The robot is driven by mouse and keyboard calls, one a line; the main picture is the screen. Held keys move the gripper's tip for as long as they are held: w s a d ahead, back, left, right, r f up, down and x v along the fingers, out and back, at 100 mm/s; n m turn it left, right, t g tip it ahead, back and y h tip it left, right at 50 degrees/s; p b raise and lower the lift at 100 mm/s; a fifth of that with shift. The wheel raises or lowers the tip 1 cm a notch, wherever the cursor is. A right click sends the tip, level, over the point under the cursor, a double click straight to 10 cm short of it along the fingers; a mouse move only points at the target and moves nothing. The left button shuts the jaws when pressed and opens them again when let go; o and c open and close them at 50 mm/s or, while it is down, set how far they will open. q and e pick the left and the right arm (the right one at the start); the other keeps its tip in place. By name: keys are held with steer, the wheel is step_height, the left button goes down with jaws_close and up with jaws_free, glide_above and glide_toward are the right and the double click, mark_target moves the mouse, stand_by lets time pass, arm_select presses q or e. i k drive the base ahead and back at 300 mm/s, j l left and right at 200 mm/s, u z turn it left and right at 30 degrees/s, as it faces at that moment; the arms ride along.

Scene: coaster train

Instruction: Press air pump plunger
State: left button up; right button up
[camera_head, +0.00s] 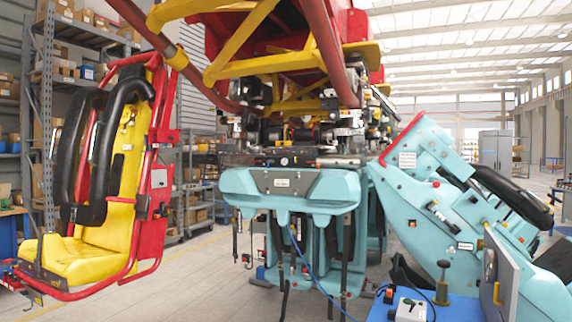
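A small upright device that looks like the air pump (441,293) stands on a blue surface at the lower right. Its plunger (443,266) has a dark round knob on a short shaft and stands up. A grey panel with a yellow handle (496,293) is just to its right. No part of my left or right gripper shows in this view. Nothing is seen touching the plunger.
A white control box (411,310) sits left of the pump on the blue surface (462,309). A blue hose (312,272) hangs in the middle. Teal coaster seats (290,186) fill the centre and right. A yellow seat (85,255) with a red frame is at left.

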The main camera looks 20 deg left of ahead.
mark_target(444, 263)
steer(key=i+j+z, duration=0.1)
steer(key=i+j, duration=0.2)
steer(key=i, duration=0.25)
steer(key=i+j+z, duration=0.15)
steer(key=i+j, duration=0.2)
steer(key=i, duration=0.2)
steer(key=i+j+z, duration=0.1)
steer(key=i+j, duration=0.3)
steer(key=i, duration=0.15)
